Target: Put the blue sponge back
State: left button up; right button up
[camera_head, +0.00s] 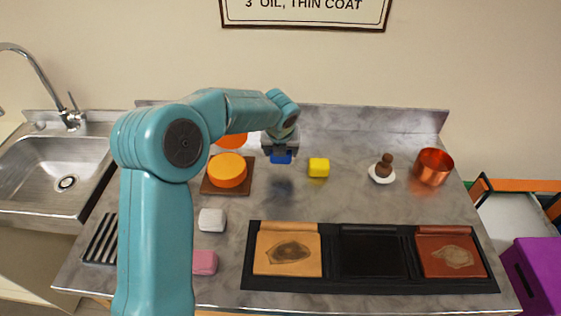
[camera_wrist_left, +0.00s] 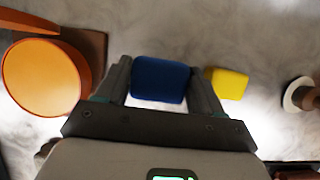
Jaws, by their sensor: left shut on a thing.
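The blue sponge (camera_head: 281,158) is between the fingers of my left gripper (camera_head: 280,152), which is shut on it. In the head view it hangs above the counter, with a dark shadow on the marble below it. In the left wrist view the blue sponge (camera_wrist_left: 160,79) sits between both fingers of the left gripper (camera_wrist_left: 160,82). A yellow sponge (camera_head: 319,168) lies on the counter just right of it, and also shows in the left wrist view (camera_wrist_left: 228,83). My right gripper is in neither view.
An orange round thing (camera_head: 228,170) sits on a brown board (camera_head: 246,186) to the left. A white block (camera_head: 212,220) and pink block (camera_head: 204,262) lie nearer. A black tray (camera_head: 340,285) with leather pieces is at front. A copper pot (camera_head: 434,167) stands right.

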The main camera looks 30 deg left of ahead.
aim_at(281, 161)
pick_arm(q)
notch_tip(281, 161, down, 4)
jog(key=shift+f, duration=0.25)
jog(key=shift+r, duration=0.1)
jog(key=o, duration=1)
jog(key=shift+f, duration=0.25)
jog(key=shift+r, duration=0.1)
jog(key=v, duration=1.2)
jog(key=shift+r, duration=0.2)
jog(key=shift+w, duration=0.1)
